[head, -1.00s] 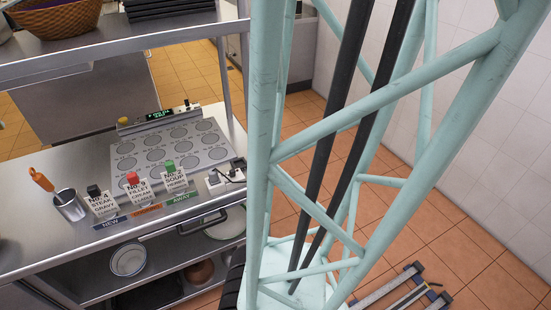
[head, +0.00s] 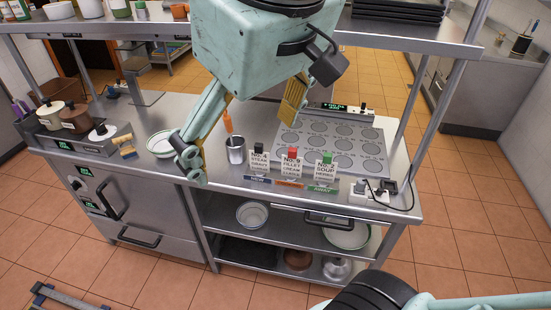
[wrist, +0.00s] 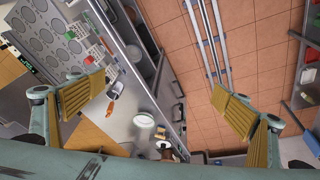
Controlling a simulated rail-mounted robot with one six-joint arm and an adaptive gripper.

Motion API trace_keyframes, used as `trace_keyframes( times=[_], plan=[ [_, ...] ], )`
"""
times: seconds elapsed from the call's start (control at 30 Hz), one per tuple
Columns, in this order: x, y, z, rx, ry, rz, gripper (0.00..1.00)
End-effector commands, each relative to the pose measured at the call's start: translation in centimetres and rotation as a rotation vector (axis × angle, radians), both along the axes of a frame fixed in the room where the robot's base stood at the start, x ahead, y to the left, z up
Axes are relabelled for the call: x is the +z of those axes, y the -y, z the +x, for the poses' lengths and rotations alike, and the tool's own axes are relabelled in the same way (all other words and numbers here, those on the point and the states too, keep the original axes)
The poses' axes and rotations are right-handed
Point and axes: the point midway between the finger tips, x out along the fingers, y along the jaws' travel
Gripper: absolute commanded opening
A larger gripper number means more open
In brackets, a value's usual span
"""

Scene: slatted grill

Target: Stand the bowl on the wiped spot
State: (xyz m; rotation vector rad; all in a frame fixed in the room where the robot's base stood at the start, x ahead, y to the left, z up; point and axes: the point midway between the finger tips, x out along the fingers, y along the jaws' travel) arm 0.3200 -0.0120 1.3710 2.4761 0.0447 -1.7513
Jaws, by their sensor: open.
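My gripper (head: 241,137) is open and empty above the steel counter (head: 205,112), its two fingers spread wide. The wrist view also shows it open (wrist: 162,96). A white bowl (head: 162,144) sits on the counter just left of the near finger in the head view; that finger partly overlaps its edge. A round white dish, seemingly this bowl, shows small in the wrist view (wrist: 144,120), well below the fingers. Another bowl (head: 252,214) stands on the shelf under the counter. I cannot make out a wiped spot.
A steel cup (head: 236,150) with an orange-handled tool stands near the ticket signs (head: 291,165). A ringed panel (head: 335,147) is at the right. An overhead shelf (head: 130,27) spans the back.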

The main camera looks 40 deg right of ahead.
Motion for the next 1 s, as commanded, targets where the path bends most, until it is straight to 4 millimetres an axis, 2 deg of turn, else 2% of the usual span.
trace_keyframes(
  times=[0.03,0.23,0.77,1.0],
  plan=[
    [-1.6,-0.6,-2.8,-0.027,-0.008,0.032,0.94],
    [-2.1,-1.0,-4.5,-0.081,-0.001,0.067,0.94],
    [-2.4,-1.1,-4.7,-0.092,-0.006,0.074,0.94],
    [-3.7,-1.2,-4.5,-0.089,-0.003,0.073,0.94]
  ],
)
